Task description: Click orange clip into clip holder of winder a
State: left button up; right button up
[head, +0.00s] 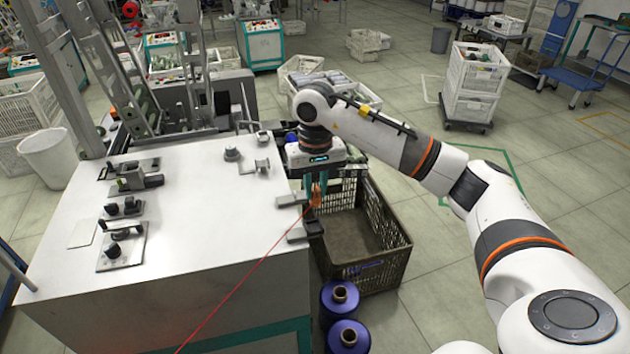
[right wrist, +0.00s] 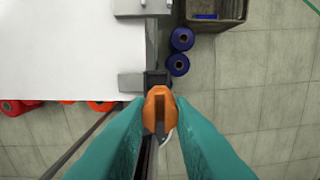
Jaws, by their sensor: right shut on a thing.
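The orange clip (right wrist: 160,108) is held between the teal fingertips of my right gripper (head: 316,188). The clip also shows in the head view (head: 317,198), at the right edge of the white-topped winder (head: 200,215). In the right wrist view, my right gripper (right wrist: 159,115) is shut on the clip's sides. A dark block (right wrist: 154,78), which looks like the clip holder, lies just beyond the clip, beside a grey bracket (right wrist: 131,83). The clip overlaps its near edge in the picture; I cannot tell whether they touch. My left gripper is out of view.
A brown crate (head: 385,262) stands on the floor right of the winder. Blue bobbins (head: 340,297) stand before it. A thin red line (head: 245,279) runs from near the clip to the lower left. Small metal fixtures (head: 122,247) sit on the winder top.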

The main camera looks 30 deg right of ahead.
aim_at(314, 205)
jog(key=f+b, duration=0.1)
jog(key=f, duration=0.3)
jog(key=shift+a+b, duration=0.4)
jog(key=shift+d+r, duration=0.1)
jog(key=shift+r, duration=0.05)
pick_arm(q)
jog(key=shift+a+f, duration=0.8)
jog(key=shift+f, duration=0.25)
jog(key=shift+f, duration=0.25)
pick_arm(e)
jog(key=shift+d, duration=0.15)
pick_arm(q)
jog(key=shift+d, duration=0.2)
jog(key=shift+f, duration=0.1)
pick_arm(e)
jog(key=shift+b, duration=0.3)
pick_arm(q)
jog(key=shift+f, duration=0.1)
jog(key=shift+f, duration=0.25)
pick_arm(e)
jog(key=shift+f, duration=0.25)
